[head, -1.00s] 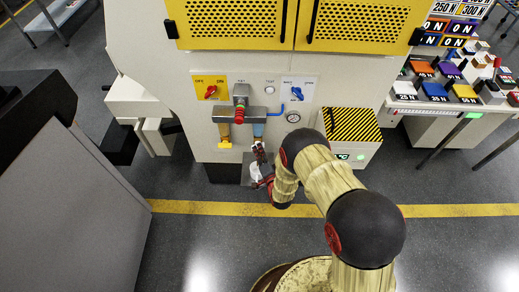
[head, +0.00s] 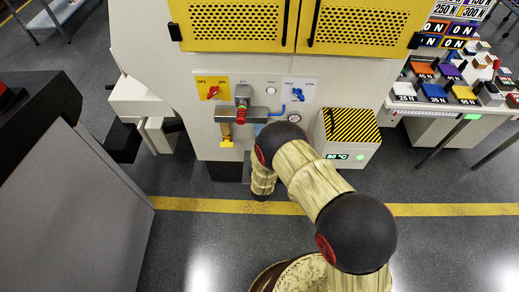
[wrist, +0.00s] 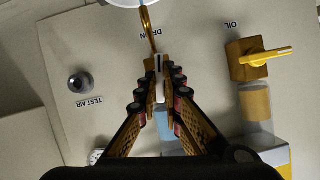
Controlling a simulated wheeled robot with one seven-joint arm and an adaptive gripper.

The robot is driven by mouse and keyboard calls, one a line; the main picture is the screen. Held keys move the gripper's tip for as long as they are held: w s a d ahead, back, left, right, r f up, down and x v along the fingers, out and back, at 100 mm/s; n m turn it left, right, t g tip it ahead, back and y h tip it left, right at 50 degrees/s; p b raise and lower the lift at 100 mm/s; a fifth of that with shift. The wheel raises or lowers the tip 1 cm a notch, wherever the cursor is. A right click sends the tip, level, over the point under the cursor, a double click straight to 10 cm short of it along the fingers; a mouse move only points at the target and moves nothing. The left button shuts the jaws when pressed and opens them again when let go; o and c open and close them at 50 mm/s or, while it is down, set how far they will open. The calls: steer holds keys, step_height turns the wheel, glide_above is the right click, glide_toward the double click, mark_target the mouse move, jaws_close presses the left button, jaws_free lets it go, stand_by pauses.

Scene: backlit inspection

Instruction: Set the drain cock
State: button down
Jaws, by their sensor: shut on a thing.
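The drain cock (wrist: 151,66) is a small brass body with a brass spout, beside a partly hidden label ending in "N" in the wrist view. Its pale, narrow lever (wrist: 160,84) points toward me between my fingertips. My gripper (wrist: 160,90) is shut on this lever, with the finger pads on both sides of it. The spout runs to a white round vessel (wrist: 128,2), cut off by the frame's top edge. In the head view my own arm hides the gripper and the cock.
The OIL valve (wrist: 255,62), with a yellow handle, sits close beside my gripper, above an amber sight glass (wrist: 256,104). A striped box (head: 349,127) with a green display juts out at the machine's right.

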steer(key=shift+n+h, duration=0.4)
steer(key=shift+n, duration=0.3)
steer(key=c, duration=1.9)
jaws_free()
steer(key=shift+a, duration=0.1)
steer(key=v, duration=1.2)
